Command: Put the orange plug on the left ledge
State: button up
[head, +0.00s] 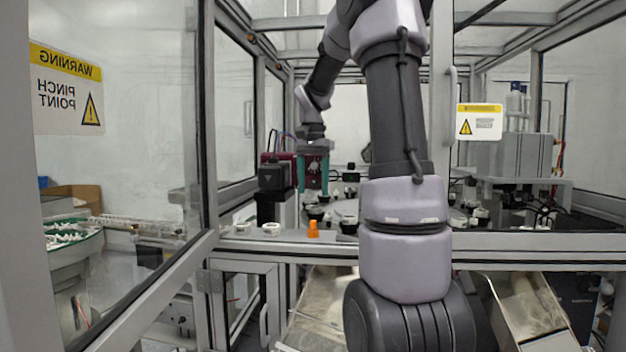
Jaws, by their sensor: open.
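The orange plug (313,229) stands on the pale front ledge (290,239) of the cell, left of my arm in the picture. My gripper (313,188) has teal fingers pointing down, spread apart with nothing seen between them. It hangs inside the cell, above and apart from the plug and farther back. Which stretch of the ledge counts as the left one cannot be told for sure; the plug is on the part left of my arm.
White caps (271,229) sit on the ledge left of the plug. A black machine block (273,177) stands close left of my gripper. A round table (346,208) with several small parts lies behind the ledge. Metal posts and glass panels frame the opening.

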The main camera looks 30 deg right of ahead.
jog(key=s+a+r+n+t+y, duration=0.1)
jog(key=s+a+n+t, duration=0.2)
jog(key=s+a, duration=0.3)
jog(key=s+a+r+n+t+y, duration=0.1)
jog(key=s+a+n+t, duration=0.2)
jog(key=s+a, duration=0.4)
jog(key=s+t, duration=0.1)
jog(key=s, duration=0.5)
jog(key=shift+s+a, duration=0.15)
jog(key=shift+s, duration=0.15)
